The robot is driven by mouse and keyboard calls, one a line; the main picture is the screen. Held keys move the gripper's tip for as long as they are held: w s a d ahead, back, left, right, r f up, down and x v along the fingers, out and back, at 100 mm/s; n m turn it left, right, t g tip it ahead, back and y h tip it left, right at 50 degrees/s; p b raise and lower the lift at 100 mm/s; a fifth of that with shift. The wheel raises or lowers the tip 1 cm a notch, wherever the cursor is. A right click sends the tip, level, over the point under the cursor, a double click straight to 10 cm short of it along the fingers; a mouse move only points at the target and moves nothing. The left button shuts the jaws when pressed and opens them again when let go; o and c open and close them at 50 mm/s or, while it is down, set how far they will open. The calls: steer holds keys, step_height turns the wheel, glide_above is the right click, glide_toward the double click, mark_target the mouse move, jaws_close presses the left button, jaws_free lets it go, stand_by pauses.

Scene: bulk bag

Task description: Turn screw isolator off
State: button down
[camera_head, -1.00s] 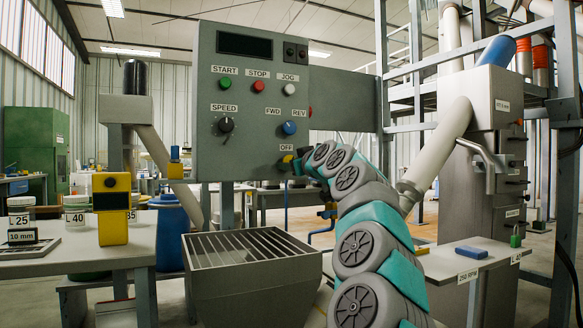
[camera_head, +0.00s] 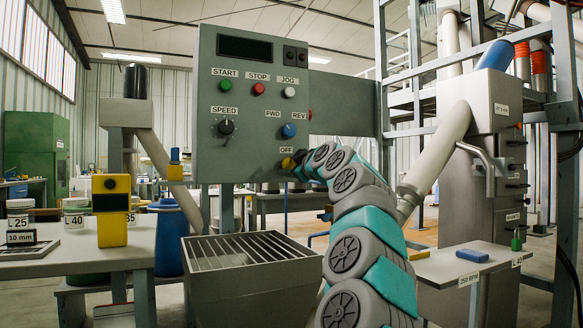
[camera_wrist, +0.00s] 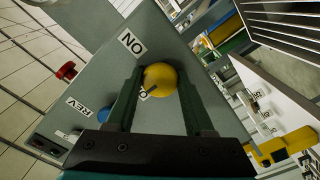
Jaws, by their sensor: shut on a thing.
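The screw isolator is a yellow knob (camera_wrist: 160,79) on the grey control panel (camera_wrist: 185,35). In the head view the knob (camera_head: 288,163) sits at the panel's lower right, just below the OFF label (camera_head: 287,150). My gripper (camera_wrist: 162,85) is shut on the knob, one dark finger on each side of it. A dark mark shows on the knob's face. In the wrist view an ON label (camera_wrist: 131,43) is clear beside the knob, and another label is mostly hidden behind the knob and finger. In the head view my gripper (camera_head: 297,163) is small and partly hidden by my arm.
A blue REV knob (camera_head: 289,130), a black speed knob (camera_head: 226,127) and several buttons share the panel. A grated hopper (camera_head: 240,285) stands below it. Tables flank it: one left with a yellow device (camera_head: 112,225), one right with a blue block (camera_head: 472,254).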

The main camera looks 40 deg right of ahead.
steer(key=shift+c, duration=1.4)
jaws_free()
steer(key=shift+s, duration=0.1)
steer(key=b+v, duration=0.1)
steer(key=v, duration=0.6)
steer(key=shift+s+a, duration=0.15)
steer(key=shift+s, duration=0.15)
